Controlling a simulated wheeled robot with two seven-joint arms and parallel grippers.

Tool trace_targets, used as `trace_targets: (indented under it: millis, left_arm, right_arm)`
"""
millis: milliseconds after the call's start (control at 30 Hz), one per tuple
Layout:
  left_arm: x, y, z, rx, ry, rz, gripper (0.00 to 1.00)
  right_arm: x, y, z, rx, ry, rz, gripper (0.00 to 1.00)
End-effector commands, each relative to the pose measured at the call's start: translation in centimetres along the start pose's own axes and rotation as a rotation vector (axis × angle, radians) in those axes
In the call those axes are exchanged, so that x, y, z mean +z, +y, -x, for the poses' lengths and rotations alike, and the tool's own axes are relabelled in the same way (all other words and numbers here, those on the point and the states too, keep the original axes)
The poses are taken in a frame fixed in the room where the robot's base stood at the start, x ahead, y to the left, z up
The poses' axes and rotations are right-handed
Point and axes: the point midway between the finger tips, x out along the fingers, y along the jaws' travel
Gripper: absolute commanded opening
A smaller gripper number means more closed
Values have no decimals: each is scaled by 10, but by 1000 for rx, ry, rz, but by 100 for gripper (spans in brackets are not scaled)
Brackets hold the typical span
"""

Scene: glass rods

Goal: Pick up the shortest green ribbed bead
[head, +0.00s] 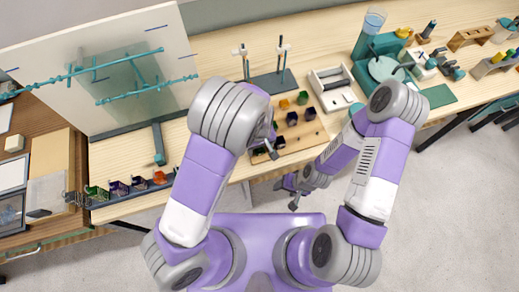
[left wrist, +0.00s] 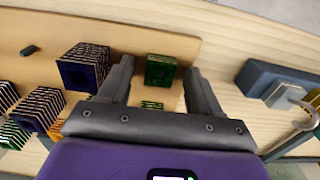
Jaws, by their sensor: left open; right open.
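My left gripper (head: 268,150) is open over the near left edge of the wooden bead board (head: 316,134). In the left wrist view, the left gripper (left wrist: 161,88) has one finger on each side of a small dark green bead (left wrist: 161,70), with gaps on both sides. A patch of green ribs (left wrist: 152,104) shows just below it, partly hidden by the gripper body. Another green bead (head: 302,97) stands at the far side of the board. I cannot tell the bead lengths apart here. My right gripper (head: 293,195) is open and empty, low in front of the table.
Ribbed purple beads (left wrist: 84,72) and other beads stand left of the gripper in the wrist view. A grey stand base (left wrist: 270,82) lies to its right.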

Motion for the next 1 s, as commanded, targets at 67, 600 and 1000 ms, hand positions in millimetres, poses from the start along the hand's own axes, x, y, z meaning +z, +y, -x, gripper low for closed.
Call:
trace_targets:
  millis: [67, 600, 1000]
  left_arm:
    - [0, 0, 0, 0, 0, 0, 64]
    - [0, 0, 1, 0, 0, 0, 4]
    - [0, 1, 43, 5, 4, -2, 4]
  right_arm:
    - [0, 0, 0, 0, 0, 0, 63]
    - [0, 0, 0, 0, 0, 0, 63]
    - [0, -3, 9, 0, 0, 0, 63]
